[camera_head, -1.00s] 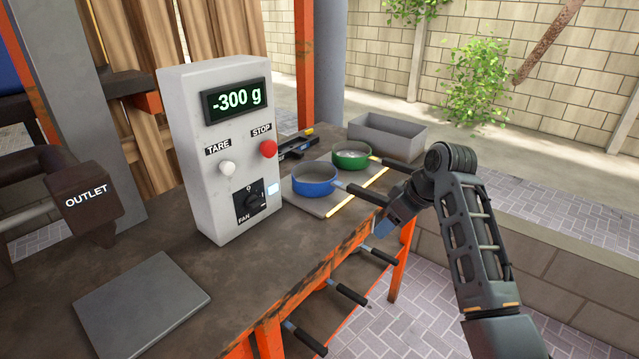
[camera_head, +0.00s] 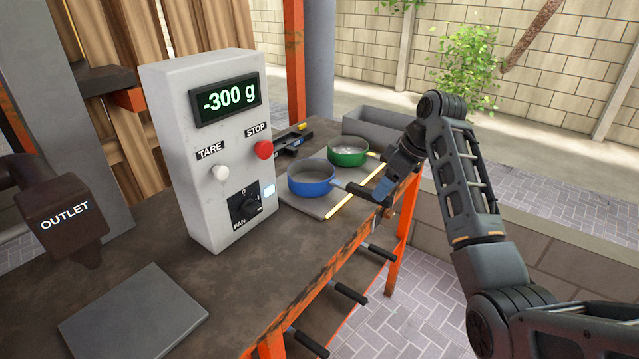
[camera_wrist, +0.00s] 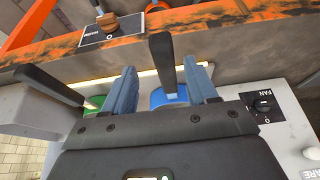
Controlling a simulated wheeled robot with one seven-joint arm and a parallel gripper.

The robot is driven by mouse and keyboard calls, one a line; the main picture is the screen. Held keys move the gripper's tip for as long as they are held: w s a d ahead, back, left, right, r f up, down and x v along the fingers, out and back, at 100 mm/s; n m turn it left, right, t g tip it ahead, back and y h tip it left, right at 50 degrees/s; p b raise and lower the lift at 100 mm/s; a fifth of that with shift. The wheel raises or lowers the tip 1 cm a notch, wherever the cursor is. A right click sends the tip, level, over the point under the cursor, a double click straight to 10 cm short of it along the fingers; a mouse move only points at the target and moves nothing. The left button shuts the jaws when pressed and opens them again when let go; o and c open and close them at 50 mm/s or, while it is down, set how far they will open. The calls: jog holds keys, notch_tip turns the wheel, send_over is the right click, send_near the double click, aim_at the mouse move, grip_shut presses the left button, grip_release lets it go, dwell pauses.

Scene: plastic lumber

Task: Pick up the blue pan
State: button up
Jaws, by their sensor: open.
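The blue pan (camera_head: 311,178) sits upright on a grey plate (camera_head: 318,205) on the workbench, its black handle (camera_head: 362,192) pointing right past the bench's front edge. My gripper (camera_head: 384,194) is at the handle's outer end. In the wrist view my gripper (camera_wrist: 167,72) has its two blue-grey fingers apart, with the black handle (camera_wrist: 161,55) between them, nearer the right finger. The pan's blue body (camera_wrist: 170,94) is partly hidden behind the fingers and palm. Whether a finger touches the handle, I cannot tell.
A green pan (camera_head: 347,152) stands just behind the blue one, its handle (camera_wrist: 45,82) left of my fingers in the wrist view. A scale box (camera_head: 215,215) reading -300 g stands left of the pans. A grey bin (camera_head: 372,122) is behind. Black handles (camera_head: 348,292) stick out below the bench.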

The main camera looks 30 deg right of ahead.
jog(key=x, duration=0.4)
jog(key=shift+w+a+p, duration=0.3)
jog(key=shift+a+p, duration=0.05)
jog(key=shift+a, duration=0.1)
jog(key=shift+w+a+f, duration=0.1)
jog(key=shift+w+f, duration=0.15)
jog(key=shift+f, duration=0.3)
jog(key=shift+c, duration=0.3)
jog(key=shift+r, duration=0.1)
grip_shut()
